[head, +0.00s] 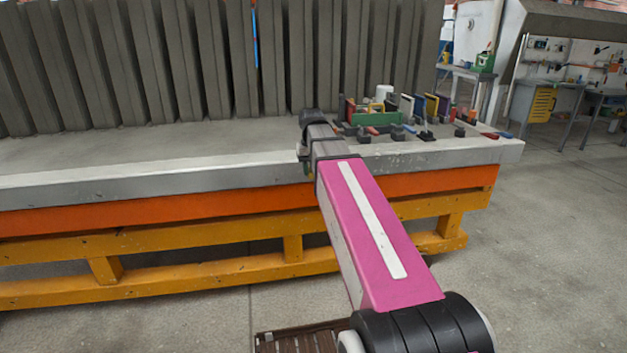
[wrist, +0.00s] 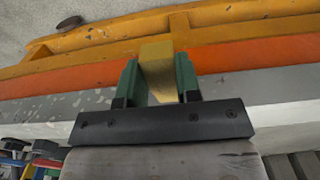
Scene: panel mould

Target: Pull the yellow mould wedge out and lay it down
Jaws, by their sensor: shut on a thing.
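The yellow mould wedge (wrist: 157,66) is a blocky yellow-brown piece between the two green fingers of my gripper (wrist: 158,75) in the wrist view. My gripper is shut on it. In that view the wedge overlaps the grey side edge and the orange and yellow beams of the long mould table (head: 150,184). I cannot tell whether it touches them. In the head view the gripper end is at the table's front edge, largely hidden behind my own pink arm, and the wedge cannot be made out.
Tall grey ribbed panels (head: 180,65) stand along the back of the table. Several small coloured blocks and tools, with a green block (head: 376,119), crowd the table's right end. The grey tabletop (head: 130,148) to the left is clear. A workbench (head: 545,88) stands far right.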

